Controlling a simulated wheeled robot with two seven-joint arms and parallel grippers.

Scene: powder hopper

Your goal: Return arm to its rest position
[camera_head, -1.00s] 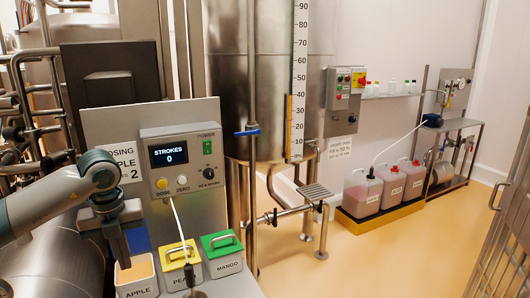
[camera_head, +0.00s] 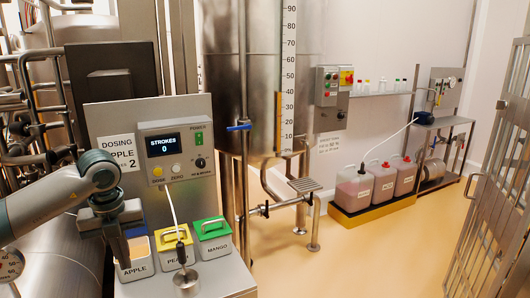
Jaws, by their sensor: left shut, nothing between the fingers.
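My left gripper (camera_head: 122,258) comes in from the left on a grey arm, pointing down, shut and empty. It hangs beside the left edge of the apple bin (camera_head: 139,268), in front of the steel dosing panel. The apple bin is open and shows pale orange contents. The pear bin (camera_head: 172,257) has a yellow lid and the mango bin (camera_head: 213,239) a green lid. A round steel piece (camera_head: 186,283) lies at the front of the steel counter, below the white cable. My right gripper is not in view.
The control box (camera_head: 175,152) reads STROKES 0. A large steel tank (camera_head: 262,80) with a level scale stands behind. Pink jugs (camera_head: 378,186) sit in a yellow tray (camera_head: 376,213) at the right. A barred gate (camera_head: 490,190) stands far right. The orange floor between is clear.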

